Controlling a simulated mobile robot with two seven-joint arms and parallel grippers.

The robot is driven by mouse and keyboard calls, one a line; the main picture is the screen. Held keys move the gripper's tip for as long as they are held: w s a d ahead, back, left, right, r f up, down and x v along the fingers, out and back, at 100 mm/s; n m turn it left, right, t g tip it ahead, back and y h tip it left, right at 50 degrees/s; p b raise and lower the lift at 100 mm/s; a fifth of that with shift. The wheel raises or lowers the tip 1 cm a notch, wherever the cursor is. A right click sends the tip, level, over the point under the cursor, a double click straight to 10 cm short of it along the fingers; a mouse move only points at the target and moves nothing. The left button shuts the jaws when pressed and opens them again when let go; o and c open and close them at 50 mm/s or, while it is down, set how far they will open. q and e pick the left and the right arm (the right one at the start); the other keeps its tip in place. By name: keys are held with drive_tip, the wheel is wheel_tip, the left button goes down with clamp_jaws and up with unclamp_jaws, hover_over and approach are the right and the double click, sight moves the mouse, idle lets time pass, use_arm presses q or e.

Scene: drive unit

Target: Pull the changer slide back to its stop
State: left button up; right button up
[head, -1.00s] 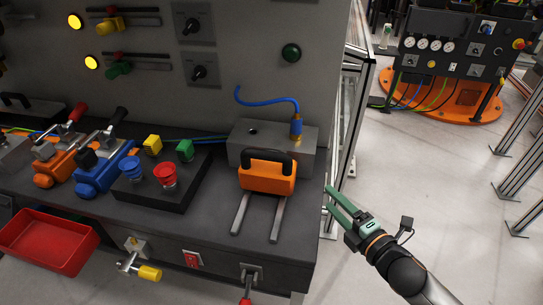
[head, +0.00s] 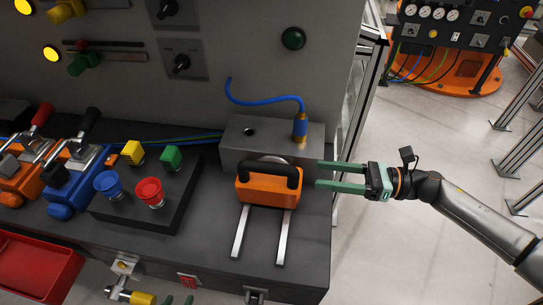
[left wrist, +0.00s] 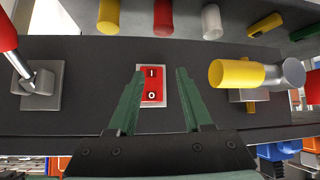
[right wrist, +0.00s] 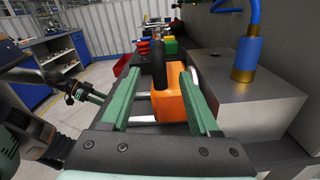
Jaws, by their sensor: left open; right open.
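The changer slide (head: 268,190) is an orange block with a black arched handle (head: 270,168). It sits at the back of two pale rails (head: 282,237), close against a grey metal block (head: 240,150). My right gripper (head: 318,174) is open and empty, just right of the handle and pointing at it. In the right wrist view the handle (right wrist: 160,65) appears ahead, between the open fingers. My left gripper (head: 178,300) shows only its fingertips at the bottom edge of the head view. In the left wrist view (left wrist: 160,75) it is open, facing a red rocker switch (left wrist: 153,86).
A blue cable with a brass plug (head: 299,128) stands on the grey block. A button box with blue and red knobs (head: 149,190) lies left of the slide. A yellow-handled valve (left wrist: 240,73) and a red-tipped lever (left wrist: 40,82) flank the switch.

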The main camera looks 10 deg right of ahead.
sight(285, 171)
drive_tip(key=p+x, duration=0.1)
drive_tip(key=x, duration=0.4)
drive_tip(key=p+x, duration=0.1)
drive_tip(key=x, duration=0.4)
drive_tip(key=shift+a+r+p, duration=0.25)
drive_tip(key=shift+p, duration=0.05)
drive_tip(key=shift+w+a+f, duration=0.1)
drive_tip(key=shift+w+a, duration=0.1)
drive_tip(key=shift+a, duration=0.25)
clamp_jaws()
idle(0.5)
